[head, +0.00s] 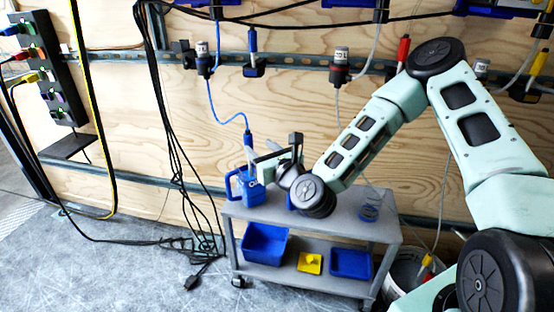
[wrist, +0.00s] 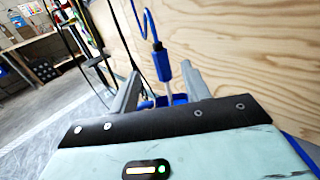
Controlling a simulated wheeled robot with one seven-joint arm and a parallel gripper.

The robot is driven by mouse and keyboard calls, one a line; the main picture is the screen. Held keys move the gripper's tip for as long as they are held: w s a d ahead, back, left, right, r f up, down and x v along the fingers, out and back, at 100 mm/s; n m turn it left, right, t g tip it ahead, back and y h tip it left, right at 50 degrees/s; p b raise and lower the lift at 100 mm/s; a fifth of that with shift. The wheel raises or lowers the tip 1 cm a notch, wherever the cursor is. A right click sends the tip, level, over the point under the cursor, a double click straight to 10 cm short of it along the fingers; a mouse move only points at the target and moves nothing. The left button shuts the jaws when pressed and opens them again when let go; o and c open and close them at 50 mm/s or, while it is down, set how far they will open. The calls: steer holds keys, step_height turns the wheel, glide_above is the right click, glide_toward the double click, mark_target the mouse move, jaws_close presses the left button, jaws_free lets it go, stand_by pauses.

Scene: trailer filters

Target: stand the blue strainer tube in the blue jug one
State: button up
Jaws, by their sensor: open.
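The blue strainer tube (head: 248,139) has a blue top with a blue hose and a pale lower part. It stands roughly upright, its lower end running down to the mouth of the blue jug (head: 254,190), seemingly inside it. The jug has a handle at its left and stands on the left end of the grey cart. My gripper (head: 266,157) is just above the jug. In the wrist view my gripper (wrist: 160,72) is open, with the tube (wrist: 160,64) showing between its fingers, apart from both. The jug (wrist: 180,99) is mostly hidden there.
Black cables (head: 172,130) hang at left. A bucket (head: 408,272) stands right.

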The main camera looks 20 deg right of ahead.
steer(key=s+d+p, duration=0.1)
steer(key=s+p, duration=0.3)
steer(key=s, duration=0.3)
steer(key=shift+s, duration=0.25)
steer(key=shift+d, duration=0.1)
